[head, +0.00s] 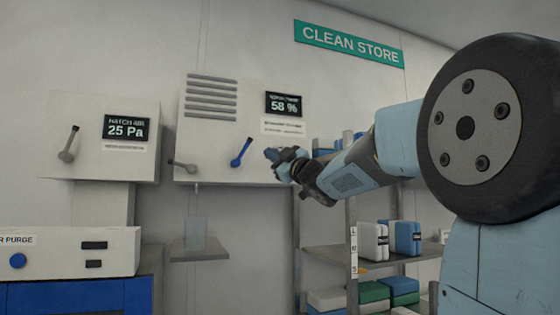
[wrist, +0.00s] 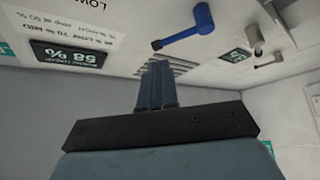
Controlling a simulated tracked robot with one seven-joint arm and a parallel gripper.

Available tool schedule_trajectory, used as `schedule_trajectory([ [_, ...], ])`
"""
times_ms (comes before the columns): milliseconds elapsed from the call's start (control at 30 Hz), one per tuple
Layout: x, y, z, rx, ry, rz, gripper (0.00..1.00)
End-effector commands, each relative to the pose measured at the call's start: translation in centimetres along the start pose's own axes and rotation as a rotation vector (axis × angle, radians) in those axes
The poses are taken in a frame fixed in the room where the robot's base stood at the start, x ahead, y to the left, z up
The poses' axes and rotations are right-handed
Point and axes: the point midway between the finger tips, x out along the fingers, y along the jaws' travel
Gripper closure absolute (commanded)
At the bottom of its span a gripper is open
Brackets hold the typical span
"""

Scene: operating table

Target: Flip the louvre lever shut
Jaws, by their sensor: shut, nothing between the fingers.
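A blue lever (head: 241,152) is on the front of a white wall unit (head: 205,135), below and right of its louvre slats (head: 211,97). The blue lever (wrist: 188,30) also shows at the top of the wrist view. A grey lever (head: 182,166) sits on the same unit, lower left, lying nearly level; I cannot read a label on either lever. My gripper (head: 271,154) is shut and empty, just right of the blue lever and apart from it. In the wrist view its fingers (wrist: 157,75) are together, partly covering the slats.
A second wall unit (head: 75,110), left, reads 25 Pa and carries another grey lever (head: 69,145). A 58 % display (head: 285,104) is above my gripper. Shelving with boxes (head: 372,240) stands lower right.

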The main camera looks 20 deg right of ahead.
Motion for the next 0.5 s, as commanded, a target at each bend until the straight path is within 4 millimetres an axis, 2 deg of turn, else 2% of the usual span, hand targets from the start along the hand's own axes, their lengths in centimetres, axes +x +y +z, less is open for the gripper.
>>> schedule_trajectory([
  [100,2.3,-0.1,0.0,0.001,0.002,-0.001,1.00],
  [300,5.4,-0.2,-0.1,0.001,0.002,-0.002,1.00],
  [500,7.3,-0.1,-0.1,0.001,0.002,-0.001,1.00],
])
